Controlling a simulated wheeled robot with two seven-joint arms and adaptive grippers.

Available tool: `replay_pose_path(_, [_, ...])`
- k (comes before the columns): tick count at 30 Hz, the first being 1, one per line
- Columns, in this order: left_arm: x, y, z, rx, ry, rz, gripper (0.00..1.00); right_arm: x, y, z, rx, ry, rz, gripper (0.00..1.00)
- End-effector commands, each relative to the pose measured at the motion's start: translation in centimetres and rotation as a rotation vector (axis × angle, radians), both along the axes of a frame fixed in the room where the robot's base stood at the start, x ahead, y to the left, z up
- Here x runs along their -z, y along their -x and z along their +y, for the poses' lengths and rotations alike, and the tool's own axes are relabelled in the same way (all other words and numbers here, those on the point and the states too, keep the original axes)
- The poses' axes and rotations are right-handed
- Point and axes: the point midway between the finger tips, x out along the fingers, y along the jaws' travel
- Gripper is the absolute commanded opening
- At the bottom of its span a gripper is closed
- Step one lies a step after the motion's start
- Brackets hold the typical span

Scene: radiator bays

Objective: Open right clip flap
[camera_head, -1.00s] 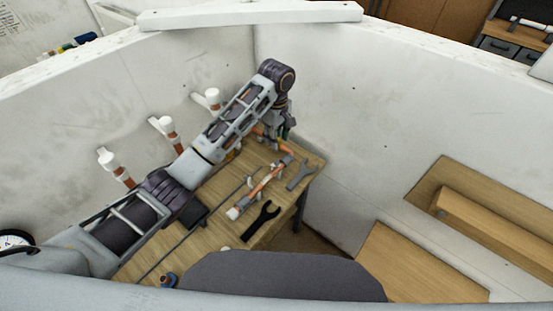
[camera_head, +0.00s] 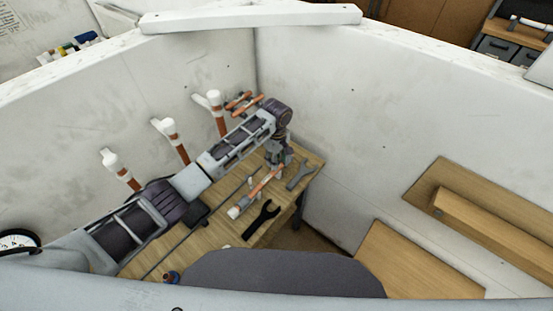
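A copper pipe (camera_head: 258,190) with a white end lies across small white clips on the wooden table (camera_head: 212,228). One white clip (camera_head: 250,182) shows beside the pipe's middle. The clip at the pipe's far right end is hidden by my gripper, and I cannot make out its flap. My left gripper (camera_head: 276,164) points down at the far right end of the pipe, close above or touching it. Its fingers are too small and dark to tell whether they are open. My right gripper is not in view.
A black wrench (camera_head: 261,219) and a grey wrench (camera_head: 300,175) lie near the pipe. A thin rod (camera_head: 190,234) lies along the table. White-capped copper pipes (camera_head: 172,140) and copper parts (camera_head: 245,103) stand along the left wall. White walls enclose the table's back.

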Motion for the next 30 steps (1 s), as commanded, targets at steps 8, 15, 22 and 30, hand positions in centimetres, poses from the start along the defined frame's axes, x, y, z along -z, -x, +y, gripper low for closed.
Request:
replay_pose_path(8, [0.52, 0.02, 0.04, 0.000, -0.001, 0.001, 0.39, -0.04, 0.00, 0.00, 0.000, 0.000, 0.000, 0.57])
replay_pose_path(15, [0.50, 0.01, 0.04, 0.000, -0.001, 0.001, 0.25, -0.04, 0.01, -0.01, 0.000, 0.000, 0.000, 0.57])
replay_pose_path(22, [0.48, 0.01, 0.03, 0.000, -0.001, 0.001, 0.00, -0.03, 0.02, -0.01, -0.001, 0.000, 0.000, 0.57])
replay_pose_path(30, [0.40, -0.11, 0.15, -0.002, 0.019, 0.015, 0.00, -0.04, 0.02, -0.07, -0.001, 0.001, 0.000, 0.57])
